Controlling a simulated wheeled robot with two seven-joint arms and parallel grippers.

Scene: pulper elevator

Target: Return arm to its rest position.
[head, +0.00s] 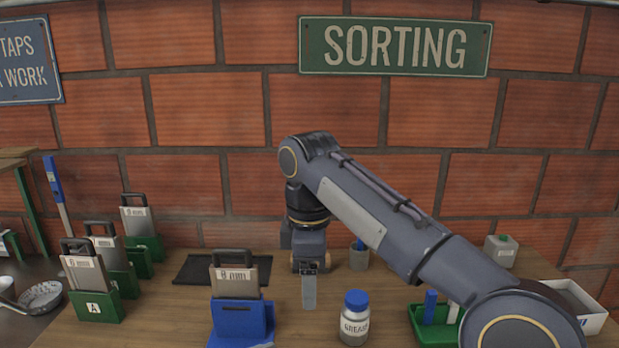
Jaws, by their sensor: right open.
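My right arm (370,205) reaches in from the lower right, bends at a raised elbow and points down over the table. My right gripper (309,285) is at its end, above the wooden table top (180,322). It is open, and nothing shows held in it. A blue holder (241,322) with a grey handled plate (236,278) stands just left of the gripper, apart from it. My left gripper is not in view.
A grease jar (354,326) with a blue lid stands right of the gripper. A green tray (427,330) and a white box (582,306) are farther right. Several green holders with handled plates (84,274) stand at left. A dark mat (200,270) lies behind. A brick wall (180,110) closes the back.

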